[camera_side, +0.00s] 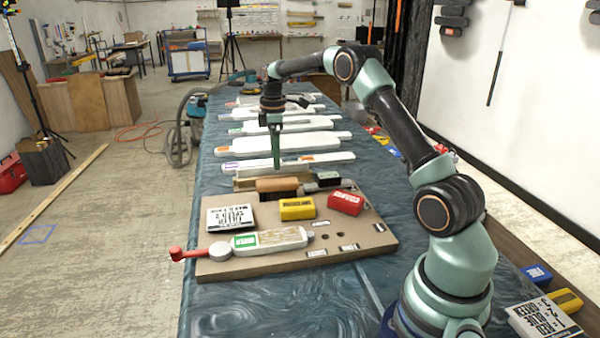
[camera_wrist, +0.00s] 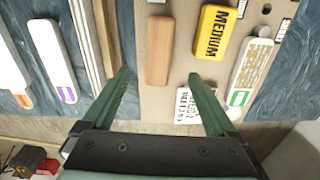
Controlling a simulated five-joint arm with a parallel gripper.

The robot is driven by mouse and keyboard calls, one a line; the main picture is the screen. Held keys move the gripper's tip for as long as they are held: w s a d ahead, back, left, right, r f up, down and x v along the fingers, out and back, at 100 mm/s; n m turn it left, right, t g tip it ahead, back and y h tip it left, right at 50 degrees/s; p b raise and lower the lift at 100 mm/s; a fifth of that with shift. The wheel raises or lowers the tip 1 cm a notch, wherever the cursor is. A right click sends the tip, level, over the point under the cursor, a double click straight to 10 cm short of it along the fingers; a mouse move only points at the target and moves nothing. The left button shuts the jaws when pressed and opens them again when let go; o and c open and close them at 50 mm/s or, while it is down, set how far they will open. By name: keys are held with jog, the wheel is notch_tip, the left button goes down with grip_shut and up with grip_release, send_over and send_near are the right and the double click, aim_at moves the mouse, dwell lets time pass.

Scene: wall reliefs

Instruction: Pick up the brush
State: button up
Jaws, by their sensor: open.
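The brush has a plain tan wooden back (camera_side: 277,184) with dark bristles below it, and sits near the far edge of the tan board. In the wrist view the wooden back (camera_wrist: 158,48) lies lengthwise, with its near end between my fingertips in the picture. My gripper (camera_side: 276,165) points down above the brush, apart from it. Its green fingers (camera_wrist: 158,74) are spread with nothing between them. The bristles are hidden in the wrist view.
Several white bottle-like pieces lie on the blue cloth beyond. A wooden strip (camera_wrist: 90,35) stands left of the brush.

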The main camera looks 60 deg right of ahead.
aim_at(277, 181)
notch_tip(277, 181, down, 10)
jog(key=shift+d+r, duration=0.15)
jog(key=shift+r, duration=0.1)
grip_shut()
dwell(0.4)
jog(key=shift+r, duration=0.1)
notch_tip(277, 181, up, 20)
dwell(0.5)
